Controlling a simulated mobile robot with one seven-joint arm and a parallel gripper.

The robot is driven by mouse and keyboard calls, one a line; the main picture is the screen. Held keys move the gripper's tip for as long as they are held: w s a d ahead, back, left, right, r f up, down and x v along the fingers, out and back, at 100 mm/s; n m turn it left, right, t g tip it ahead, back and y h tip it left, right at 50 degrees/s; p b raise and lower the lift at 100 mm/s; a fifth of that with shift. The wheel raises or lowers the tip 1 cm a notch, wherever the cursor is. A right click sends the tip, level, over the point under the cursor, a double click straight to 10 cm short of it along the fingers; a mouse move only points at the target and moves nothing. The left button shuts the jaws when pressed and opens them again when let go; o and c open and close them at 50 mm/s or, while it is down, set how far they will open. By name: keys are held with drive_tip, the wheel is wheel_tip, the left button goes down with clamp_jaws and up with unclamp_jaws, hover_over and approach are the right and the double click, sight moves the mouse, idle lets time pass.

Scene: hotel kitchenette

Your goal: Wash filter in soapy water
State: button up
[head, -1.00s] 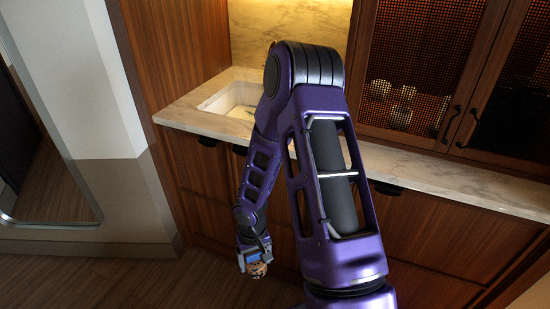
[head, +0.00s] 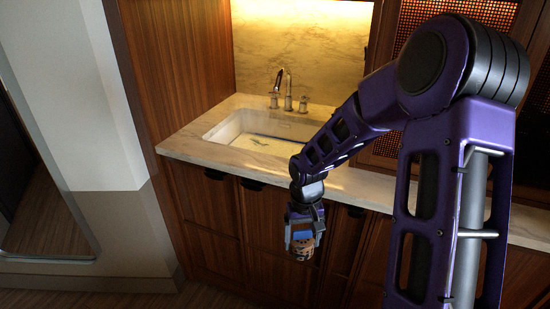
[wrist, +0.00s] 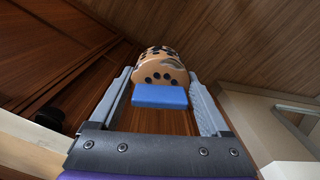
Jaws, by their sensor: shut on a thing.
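My gripper (head: 302,240) points down in front of the cabinet fronts, right of and below the sink basin. It is shut on a tan, rounded filter (head: 301,252) with dark spots. In the wrist view the filter (wrist: 162,66) sits between the two grey fingers, over the floor. A blue block (wrist: 160,97) shows between the fingers beside the filter; I cannot tell which it belongs to. The white sink (head: 222,130) is set in the counter. Its basin holds what looks like pale water with a small dark shape in it.
A chrome faucet (head: 283,85) with handles stands behind the basin. The pale marble counter (head: 190,143) has its front edge between my gripper and the sink. A wooden side panel (head: 180,65) bounds the sink on the left. Dark handles line the cabinet fronts.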

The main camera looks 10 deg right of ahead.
drive_tip(key=shift+f, duration=0.1)
drive_tip(key=s+f, duration=0.3)
drive_tip(key=f, duration=1.2)
drive_tip(key=shift+s+a, duration=0.15)
drive_tip(key=shift+s, duration=0.2)
